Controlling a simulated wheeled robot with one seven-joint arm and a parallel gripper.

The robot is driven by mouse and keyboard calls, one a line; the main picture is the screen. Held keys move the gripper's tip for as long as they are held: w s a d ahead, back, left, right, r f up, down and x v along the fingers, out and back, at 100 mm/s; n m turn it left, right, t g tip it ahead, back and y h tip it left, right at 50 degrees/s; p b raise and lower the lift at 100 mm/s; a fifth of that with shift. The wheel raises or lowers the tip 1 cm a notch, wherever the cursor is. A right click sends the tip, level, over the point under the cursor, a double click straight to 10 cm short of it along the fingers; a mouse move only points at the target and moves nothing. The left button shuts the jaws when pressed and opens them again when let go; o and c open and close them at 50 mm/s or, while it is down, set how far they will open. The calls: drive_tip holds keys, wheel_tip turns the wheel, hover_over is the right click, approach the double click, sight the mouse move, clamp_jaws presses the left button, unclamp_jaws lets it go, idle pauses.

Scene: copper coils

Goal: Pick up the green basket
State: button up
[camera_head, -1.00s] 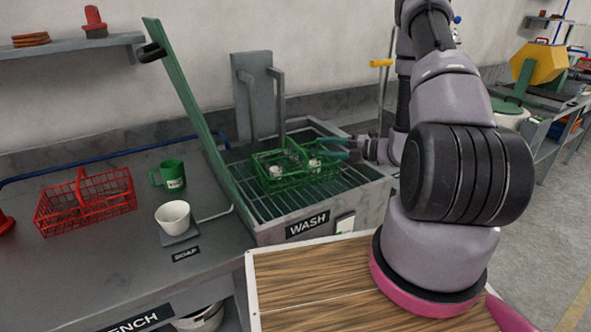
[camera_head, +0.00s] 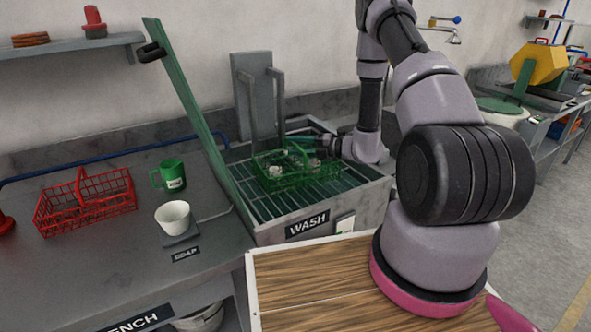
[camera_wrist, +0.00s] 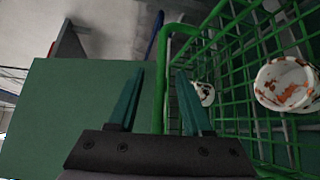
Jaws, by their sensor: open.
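The green wire basket (camera_head: 290,172) sits on the slatted rack of the wash station, with small pale cups inside. It fills the right of the wrist view (camera_wrist: 240,70), where two cups with orange-brown marks show, the nearer one (camera_wrist: 287,84) larger. My gripper (camera_wrist: 160,85) is open. A green vertical bar of the basket's handle stands between its two teal fingers, and neither finger clearly touches it. In the head view my gripper (camera_head: 303,143) is at the basket's far side, partly hidden behind it.
The wash station (camera_head: 262,236) has a raised rim and grey upright posts behind. A long green panel (camera_head: 190,100) leans at its left. A red wire basket (camera_head: 85,203), green mug (camera_head: 173,176) and white cup (camera_head: 173,217) stand on the left bench.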

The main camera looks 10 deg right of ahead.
clamp_jaws()
idle(1.4)
